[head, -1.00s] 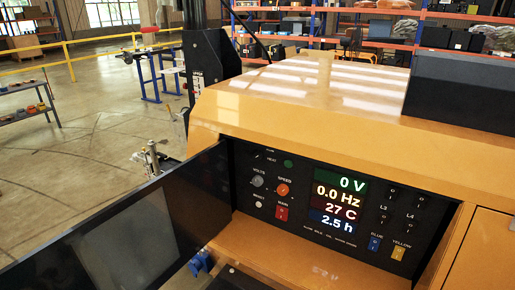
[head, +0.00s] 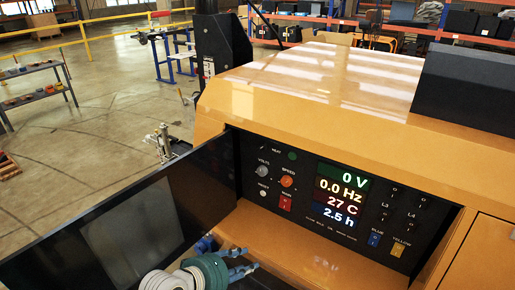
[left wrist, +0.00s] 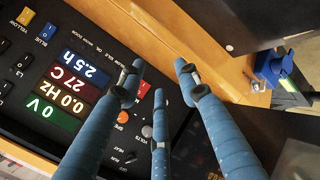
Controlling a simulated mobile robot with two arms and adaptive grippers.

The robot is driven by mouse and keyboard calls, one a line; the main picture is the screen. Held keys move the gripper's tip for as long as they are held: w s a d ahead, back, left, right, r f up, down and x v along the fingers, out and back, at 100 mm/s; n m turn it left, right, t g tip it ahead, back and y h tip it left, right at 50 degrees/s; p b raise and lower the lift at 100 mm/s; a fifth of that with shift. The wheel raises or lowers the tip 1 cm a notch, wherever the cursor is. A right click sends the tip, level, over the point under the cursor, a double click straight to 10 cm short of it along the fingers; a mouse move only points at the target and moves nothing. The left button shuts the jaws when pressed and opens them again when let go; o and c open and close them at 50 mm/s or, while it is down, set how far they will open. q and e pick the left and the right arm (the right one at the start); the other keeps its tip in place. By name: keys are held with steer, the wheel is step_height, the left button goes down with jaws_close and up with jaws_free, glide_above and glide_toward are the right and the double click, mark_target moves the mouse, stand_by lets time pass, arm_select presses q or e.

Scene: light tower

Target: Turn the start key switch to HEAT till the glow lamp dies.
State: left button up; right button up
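The black control panel (head: 320,238) is set into a yellow housing. The start key switch (head: 262,145) is small and dark at its upper left, near the HEAT lettering; its position cannot be read. A dark green lamp (head: 292,155) right of it does not look brightly lit. My left gripper (head: 242,262) is in front of the panel's lower left, apart from the controls. In the left wrist view its blue fingers (left wrist: 158,80) are spread and empty, with the panel inverted behind them. My right gripper is not in view.
A grey volts knob (head: 262,171), orange speed knob (head: 287,181) and red main switch (head: 284,203) sit close together below the key. The display (head: 341,190) reads 0 V. An open dark door (head: 120,235) stands at the left. A blue fitting (left wrist: 275,68) is near the ledge.

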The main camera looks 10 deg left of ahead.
arm_select(q)
steer(key=w+a+r+n+t+h, duration=0.25)
steer(key=w+r+n, duration=0.35)
steer(key=w+r, duration=0.35)
steer(key=n+t, duration=0.5)
steer(key=n, duration=0.3)
glide_toward(260, 147)
steer(key=shift+g+y, duration=0.25)
steer(key=shift+y, duration=0.1)
steer(key=x, duration=0.4)
steer(key=p+x, duration=0.1)
steer(key=x, duration=0.3)
steer(key=shift+w+d+r, duration=0.15)
steer(key=shift+w+r, duration=0.05)
jaws_close()
